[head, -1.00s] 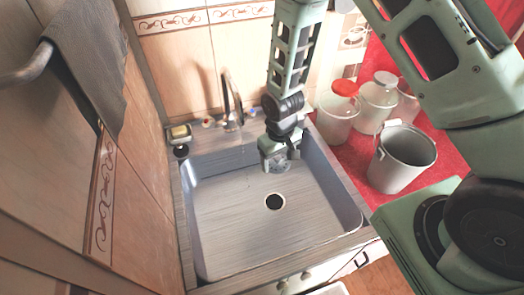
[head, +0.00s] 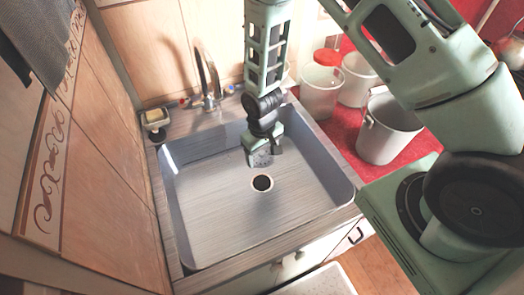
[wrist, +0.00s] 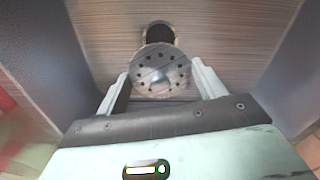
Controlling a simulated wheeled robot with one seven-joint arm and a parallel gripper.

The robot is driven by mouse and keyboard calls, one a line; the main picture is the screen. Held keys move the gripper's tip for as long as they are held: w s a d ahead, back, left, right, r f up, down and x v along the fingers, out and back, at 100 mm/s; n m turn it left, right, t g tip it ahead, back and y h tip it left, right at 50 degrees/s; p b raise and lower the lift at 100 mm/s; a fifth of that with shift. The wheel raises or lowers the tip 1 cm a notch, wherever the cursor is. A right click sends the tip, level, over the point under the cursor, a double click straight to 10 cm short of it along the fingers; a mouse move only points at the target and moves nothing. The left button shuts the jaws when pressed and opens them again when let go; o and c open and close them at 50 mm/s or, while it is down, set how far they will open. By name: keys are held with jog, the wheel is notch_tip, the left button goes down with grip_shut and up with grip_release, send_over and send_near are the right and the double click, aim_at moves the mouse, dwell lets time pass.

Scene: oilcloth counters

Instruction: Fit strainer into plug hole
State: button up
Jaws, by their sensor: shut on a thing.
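The strainer (wrist: 160,72) is a round, shiny metal disc with a ring of small holes and a domed middle. My gripper (wrist: 160,88) is shut on it, one pale finger on each side. In the head view my gripper (head: 263,158) is down inside the sink (head: 215,205), near its back right part. The plug hole (head: 262,183) is a dark round opening with a light rim in the sink floor, just in front of my gripper. In the wrist view the plug hole (wrist: 157,34) shows beyond the strainer, which overlaps its near edge in the picture.
The sink floor is otherwise bare.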

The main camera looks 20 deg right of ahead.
jog(key=b, duration=0.9)
send_over(262, 186)
jog(key=shift+w+d+f, duration=0.1)
jog(key=shift+w+f, duration=0.05)
jog(key=shift+f, duration=3.1)
jog(key=shift+w+f, duration=0.1)
jog(key=shift+f, duration=3.15)
jog(key=shift+s+f+b, duration=0.15)
jog(key=shift+f+b, duration=0.4)
jog(key=shift+f, duration=0.35)
jog(key=o, duration=1.1)
jog(key=shift+f, duration=0.1)
jog(key=shift+a+r+p, duration=0.25)
jog(key=shift+r+p, duration=0.3)
jog(key=shift+r, duration=0.2)
jog(key=shift+d+r+p, duration=0.2)
jog(key=shift+r+p, duration=0.95)
jog(key=shift+r, duration=0.45)
jog(key=shift+r+p, duration=1.3)
jog(key=shift+r, duration=0.55)
